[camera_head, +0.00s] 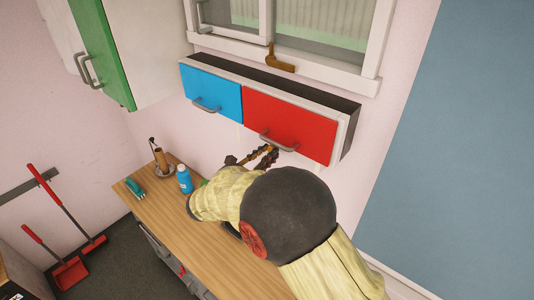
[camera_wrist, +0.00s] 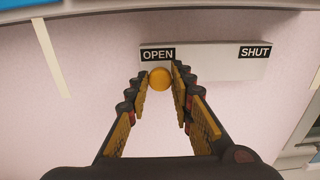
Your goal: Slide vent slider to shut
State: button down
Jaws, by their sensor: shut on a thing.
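The vent slider's round yellow knob (camera_wrist: 160,78) sits at the OPEN end of a white plate (camera_wrist: 215,63) on the wall. The plate has a black OPEN label on its left and a black SHUT label on its right. My gripper (camera_wrist: 161,82) has its fingertips closed on the knob from both sides. In the head view my gripper (camera_head: 265,156) reaches to the wall below the red cabinet door. The plate and labels cannot be made out there, as my arm and the cabinet are in the way.
A wall cabinet with a blue door (camera_head: 212,92) and a red door (camera_head: 290,125) hangs just above my gripper. A blue bottle (camera_head: 184,180), a green-handled brush (camera_head: 135,187) and a holder (camera_head: 162,165) stand on the wooden counter (camera_head: 190,235). The wall right of the knob is clear.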

dwell(0.4)
jog(key=s+d, duration=0.8)
jog(key=d, duration=0.3)
jog(key=shift+s+d, duration=0.15)
jog(key=shift+s, duration=0.25)
jog(key=c, duration=1.6)
grip_release()
jog(key=shift+d, duration=0.1)
jog(key=shift+o, duration=0.3)
jog(key=v, duration=1.2)
